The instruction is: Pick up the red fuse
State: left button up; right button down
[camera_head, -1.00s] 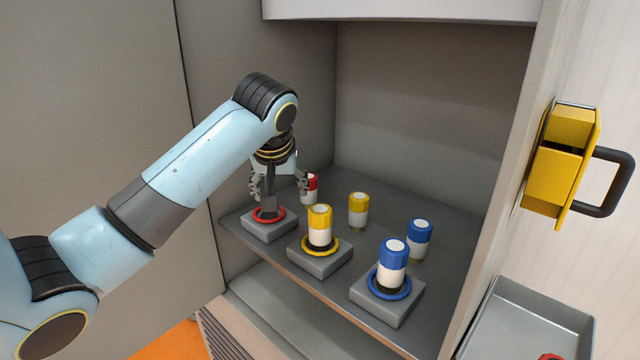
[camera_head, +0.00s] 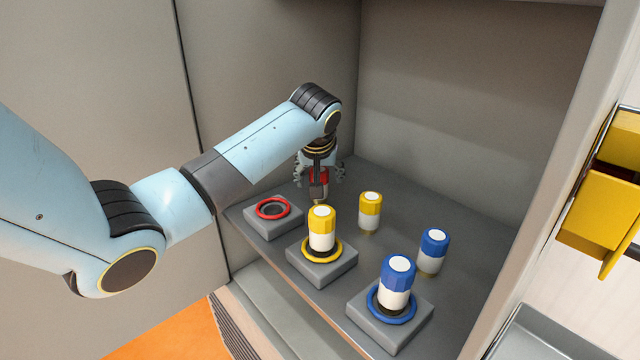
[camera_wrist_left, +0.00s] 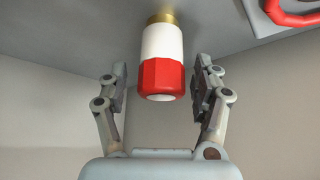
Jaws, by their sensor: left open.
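The red fuse (camera_wrist_left: 161,65) stands on the cabinet shelf, with a red cap, white body and brass end in the left wrist view. In the head view its red part (camera_head: 319,176) shows partly hidden behind my left gripper (camera_head: 320,172). My left gripper, also in the left wrist view (camera_wrist_left: 160,85), is open, with one finger on each side of the fuse's red cap. Gaps show between the fingers and the cap. The red-ringed socket (camera_head: 273,208) at the left is empty. My right gripper is not in view.
A yellow fuse (camera_head: 322,230) and a blue fuse (camera_head: 397,283) stand in ringed sockets. Another yellow fuse (camera_head: 369,211) and blue fuse (camera_head: 433,251) stand on the shelf (camera_head: 395,190) behind. Cabinet walls bound it. A yellow handle block (camera_head: 600,205) is at right.

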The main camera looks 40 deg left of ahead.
pick_arm(q)
jog(key=x, duration=0.3)
jog(key=shift+f, duration=0.15)
grip_shut()
dwell(0.3)
